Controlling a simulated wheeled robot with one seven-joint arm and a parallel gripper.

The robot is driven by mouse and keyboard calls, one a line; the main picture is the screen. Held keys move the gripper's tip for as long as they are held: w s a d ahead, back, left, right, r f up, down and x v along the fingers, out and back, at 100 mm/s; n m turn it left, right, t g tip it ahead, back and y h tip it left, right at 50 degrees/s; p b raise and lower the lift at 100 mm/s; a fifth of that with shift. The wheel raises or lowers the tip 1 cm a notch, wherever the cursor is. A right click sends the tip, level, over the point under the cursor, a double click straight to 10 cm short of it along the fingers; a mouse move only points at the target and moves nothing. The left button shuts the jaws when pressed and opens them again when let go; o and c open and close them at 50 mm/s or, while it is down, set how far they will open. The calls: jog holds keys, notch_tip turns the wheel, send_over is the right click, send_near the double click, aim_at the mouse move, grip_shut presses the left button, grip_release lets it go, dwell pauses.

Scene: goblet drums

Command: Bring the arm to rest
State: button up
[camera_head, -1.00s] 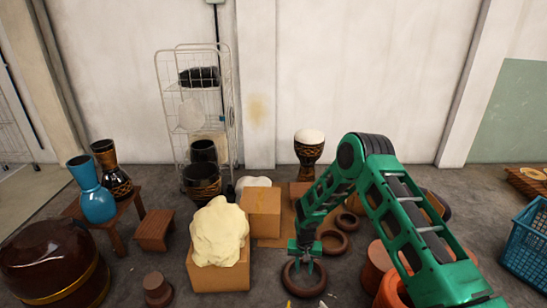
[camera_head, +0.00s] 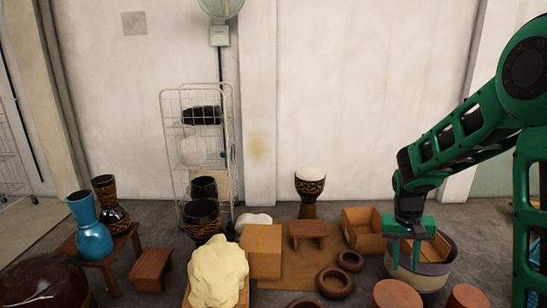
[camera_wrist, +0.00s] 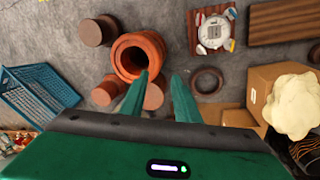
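My green arm (camera_head: 462,145) rises at the right of the head view and bends down to my gripper (camera_head: 406,260). The gripper points down in front of a round wooden tub with a grey band (camera_head: 436,275); whether they touch cannot be told. In the wrist view, the two green fingers of my gripper (camera_wrist: 160,76) are apart and nothing is held between them. An orange clay pot (camera_wrist: 133,58) lies beyond the left fingertip on the floor.
An open cardboard box (camera_head: 362,232), brown rings (camera_head: 335,283) and a goblet drum (camera_head: 309,190) stand left of the gripper. A wire rack (camera_head: 197,150) stands by the wall. A blue crate (camera_wrist: 38,92) shows in the wrist view.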

jog(key=s+d+r+m, duration=0.1)
jog(key=s+d+r, duration=0.1)
jog(key=s+r, duration=0.35)
jog(key=s+d+r, duration=0.3)
jog(key=s, duration=0.6)
jog(key=s+a+r+m+y, duration=0.1)
jog(key=s+r+y, duration=0.1)
jog(key=s, duration=1.4)
jog(key=shift+a, duration=0.15)
jog(key=shift+r, duration=0.1)
jog(key=shift+w+f, duration=0.25)
jog(key=shift+w, duration=0.3)
